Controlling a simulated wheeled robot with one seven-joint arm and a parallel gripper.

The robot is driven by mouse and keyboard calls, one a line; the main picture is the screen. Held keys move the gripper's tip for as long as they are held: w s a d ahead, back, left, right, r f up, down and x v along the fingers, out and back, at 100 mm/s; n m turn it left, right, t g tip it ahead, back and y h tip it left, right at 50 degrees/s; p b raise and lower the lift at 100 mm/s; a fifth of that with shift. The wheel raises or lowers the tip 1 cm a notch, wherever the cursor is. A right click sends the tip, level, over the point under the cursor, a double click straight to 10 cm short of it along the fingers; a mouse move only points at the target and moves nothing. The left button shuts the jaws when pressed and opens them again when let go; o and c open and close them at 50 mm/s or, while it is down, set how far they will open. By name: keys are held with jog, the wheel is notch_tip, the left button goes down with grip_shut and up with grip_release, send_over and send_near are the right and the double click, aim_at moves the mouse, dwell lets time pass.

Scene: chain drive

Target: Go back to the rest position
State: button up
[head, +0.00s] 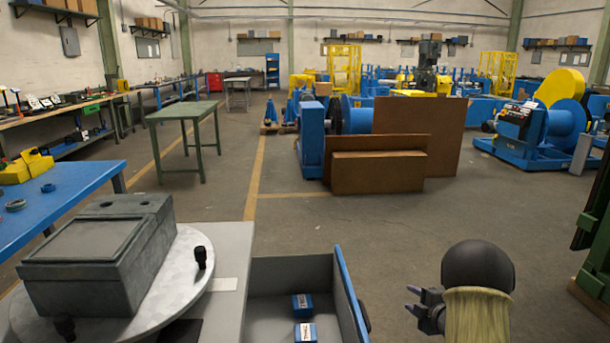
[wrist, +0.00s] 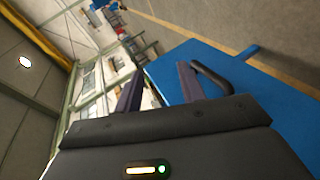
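My gripper (head: 412,299) is at the lower right of the head view, to the right of the open drawer and apart from it. It also shows in the wrist view (wrist: 159,86), where its two dark fingers stand wide apart with nothing between them. The grey drawer (head: 275,318) has a blue front (head: 350,300) and holds two small blue boxes (head: 303,305). In the wrist view a blue panel (wrist: 240,95) with a black handle (wrist: 210,80) lies beyond the fingers; it looks like the drawer front.
A grey metal housing (head: 95,255) sits on a round plate (head: 185,285) at the left. A blue bench (head: 80,185) stands behind it. Brown panels (head: 380,172) and blue machines are farther back. Open floor lies ahead, and a dark green frame (head: 595,240) stands at the right edge.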

jog(key=s+a+r+m+g+h, duration=0.1)
jog(key=s+a+r+m+g, duration=0.15)
jog(key=s+a+m, duration=0.6)
jog(key=s+a+r+m+g+h+p, duration=0.15)
jog(key=s+m+g, duration=0.25)
jog(key=s, duration=0.9)
jog(key=s+a+r+m+g+h+b, duration=0.1)
jog(key=s+a+r+m+g, duration=0.25)
jog(key=s+a+m, duration=0.5)
notch_tip(320, 180, up, 24)
jog(key=s+d+n+p, duration=0.1)
jog(key=d+n+p, duration=0.1)
jog(key=p, duration=2.3)
jog(key=shift+s+d+r, duration=0.2)
jog(key=shift+d+r, duration=0.05)
jog(key=shift+d, duration=0.2)
jog(key=shift+w, duration=0.1)
